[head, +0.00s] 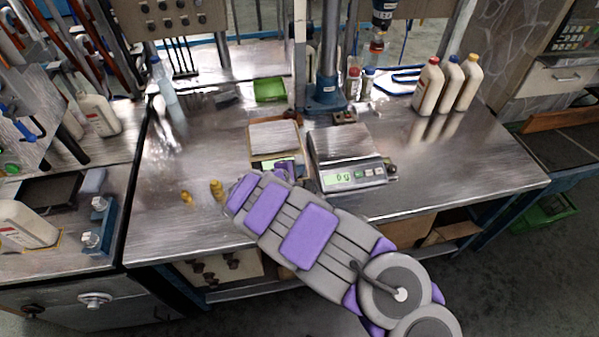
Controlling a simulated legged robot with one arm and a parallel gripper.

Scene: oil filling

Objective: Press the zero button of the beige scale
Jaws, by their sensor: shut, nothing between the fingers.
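The beige scale (274,138) stands on the metal bench left of a second scale, with a pale square pan and a tan edge. Its front panel, with a small greenish display, is partly covered by my arm, and I cannot make out its zero button. My gripper (288,170) is small in view at the front of the beige scale, partly hidden behind my purple and grey arm. It is shut and empty. Whether it touches the panel I cannot tell.
A grey scale (343,152) with a lit display stands close on the right. A blue drill-press column (327,75) rises behind. Several white bottles (451,85) stand back right. Small yellow brass parts (217,189) lie left of my arm. A green tray (270,90) lies behind the scales.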

